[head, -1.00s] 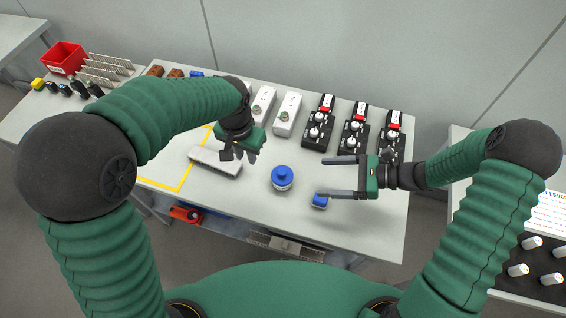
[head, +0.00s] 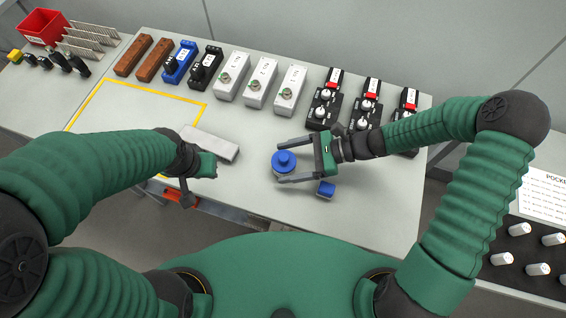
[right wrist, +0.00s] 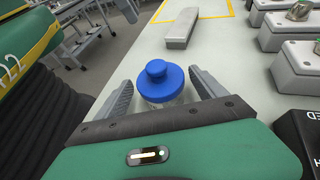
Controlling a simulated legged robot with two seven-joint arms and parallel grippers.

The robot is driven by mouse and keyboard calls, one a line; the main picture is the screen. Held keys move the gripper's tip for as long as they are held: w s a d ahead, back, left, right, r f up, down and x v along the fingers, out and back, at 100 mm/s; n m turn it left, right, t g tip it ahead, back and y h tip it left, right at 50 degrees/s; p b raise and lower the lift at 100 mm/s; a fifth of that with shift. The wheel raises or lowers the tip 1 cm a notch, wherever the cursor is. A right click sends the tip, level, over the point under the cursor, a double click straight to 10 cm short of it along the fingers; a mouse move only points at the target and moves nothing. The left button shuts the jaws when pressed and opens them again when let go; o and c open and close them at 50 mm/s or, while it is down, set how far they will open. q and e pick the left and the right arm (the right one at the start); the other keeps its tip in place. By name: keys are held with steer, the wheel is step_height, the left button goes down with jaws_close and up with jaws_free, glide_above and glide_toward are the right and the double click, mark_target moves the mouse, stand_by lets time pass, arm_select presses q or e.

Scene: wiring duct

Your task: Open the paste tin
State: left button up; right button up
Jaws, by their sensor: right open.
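The paste tin, a round tin with a blue knobbed lid (head: 285,159), stands upright on the table near its front edge. It also shows in the right wrist view (right wrist: 160,80), where its pale body is visible below the lid. My right gripper (head: 280,164) is open, with one finger on each side of the tin. In the right wrist view, small gaps seem to show between the fingers and the tin. My left gripper (head: 187,190) is at the table's front edge, left of the tin and apart from it. Its jaws are too unclear to read.
A pale grey bar (head: 210,144) lies to the left. White boxes (head: 262,82) and black units with red tops (head: 325,105) line the back.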

mark_target(273, 169)
steer(key=shift+f+x, duration=0.15)
steer(key=shift+x, duration=1.05)
steer(key=shift+f+x, duration=0.15)
steer(key=shift+x, duration=1)
steer(key=shift+d, duration=0.15)
steer(key=c, duration=1.5)
